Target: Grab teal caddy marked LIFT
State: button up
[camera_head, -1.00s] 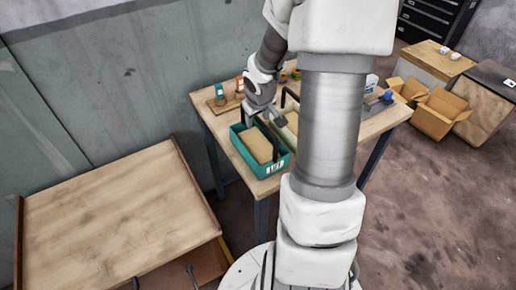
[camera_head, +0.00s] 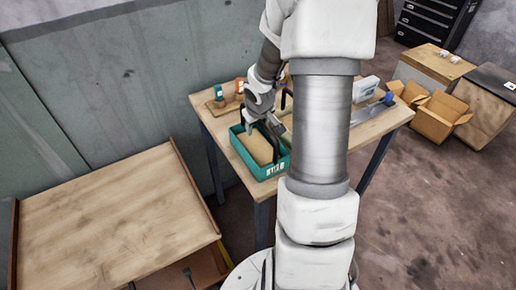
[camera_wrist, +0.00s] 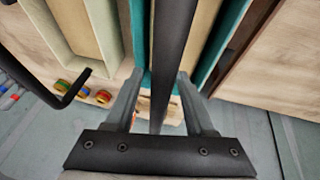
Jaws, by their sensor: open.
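The teal caddy (camera_head: 284,163) sits on the near left corner of the wooden workbench, with white lettering on its front that is too small to read surely. A tan block or filling (camera_head: 254,147) is inside it. Its black handle stands upright above it. My gripper (camera_head: 268,124) is open above the caddy at the handle. In the wrist view, the black handle bar (camera_wrist: 173,35) runs between the two open fingers of my gripper (camera_wrist: 157,82), with gaps showing on both sides. The teal walls (camera_wrist: 222,42) show beyond it. Finger depth relative to the bar is hard to judge.
A beige container (camera_wrist: 62,28) with its own black handle (camera_wrist: 70,90) stands close beside the caddy. Small coloured rings (camera_wrist: 103,96) and bottles (camera_head: 218,97) are at the back. An empty wooden table (camera_head: 110,225) is at the left. Cardboard boxes (camera_head: 435,122) are on the right.

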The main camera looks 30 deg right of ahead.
grip_shut()
dwell(0.3)
jog(key=shift+f, duration=0.1)
dwell(1.0)
